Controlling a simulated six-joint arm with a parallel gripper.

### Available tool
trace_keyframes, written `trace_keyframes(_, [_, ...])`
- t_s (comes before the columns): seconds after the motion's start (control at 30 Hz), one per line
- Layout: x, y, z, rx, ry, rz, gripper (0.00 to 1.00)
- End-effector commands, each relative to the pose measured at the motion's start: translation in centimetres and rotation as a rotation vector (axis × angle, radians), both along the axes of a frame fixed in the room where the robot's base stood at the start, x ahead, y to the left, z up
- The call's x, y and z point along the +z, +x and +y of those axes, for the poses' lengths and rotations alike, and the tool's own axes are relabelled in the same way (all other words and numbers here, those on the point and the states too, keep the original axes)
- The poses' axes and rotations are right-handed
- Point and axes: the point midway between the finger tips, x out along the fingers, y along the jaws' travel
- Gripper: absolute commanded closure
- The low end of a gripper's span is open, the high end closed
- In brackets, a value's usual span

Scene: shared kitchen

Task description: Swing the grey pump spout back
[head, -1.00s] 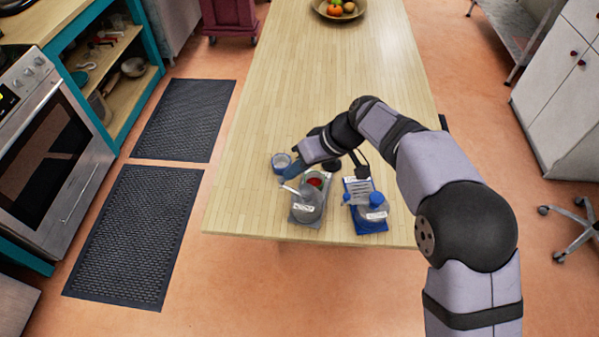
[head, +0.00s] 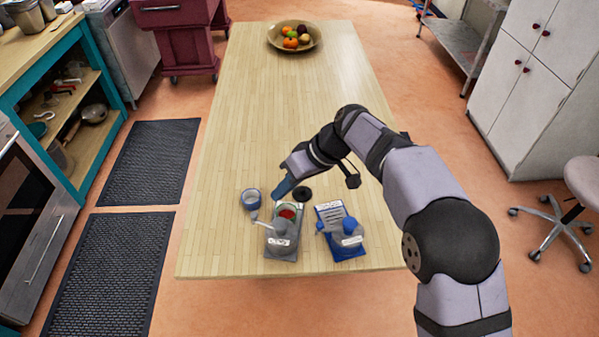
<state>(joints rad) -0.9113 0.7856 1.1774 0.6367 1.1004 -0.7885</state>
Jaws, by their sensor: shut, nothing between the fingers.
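The grey pump bottle (head: 282,242) stands upright near the front edge of the wooden table, on a grey base. Its light grey spout (head: 262,222) points to the left and slightly toward the back. My gripper (head: 277,196) is shut and empty, with its blue-grey tip behind the spout and to its right. It looks apart from the spout, though its height above the table is hard to judge. The arm reaches in from the right.
A blue pump bottle (head: 347,238) stands on a blue base to the right. A small blue-grey cup (head: 250,200) is at the left. Behind the grey pump are a dish with red contents (head: 287,212) and a black disc (head: 303,194). A fruit bowl (head: 273,41) is far back.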

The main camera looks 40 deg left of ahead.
Motion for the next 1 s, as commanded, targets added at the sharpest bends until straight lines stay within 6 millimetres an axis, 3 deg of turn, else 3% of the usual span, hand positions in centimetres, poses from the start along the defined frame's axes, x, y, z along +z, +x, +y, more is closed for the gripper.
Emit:
trace_keyframes(0.43, [5.7,2.6,-3.0,-0.002,0.000,-0.001,1.00])
trace_keyframes(0.87, [6.6,2.8,-3.4,-0.002,-0.002,0.000,1.00])
trace_keyframes(1.0, [6.2,4.3,-5.2,-0.063,-0.029,-0.003,1.00])
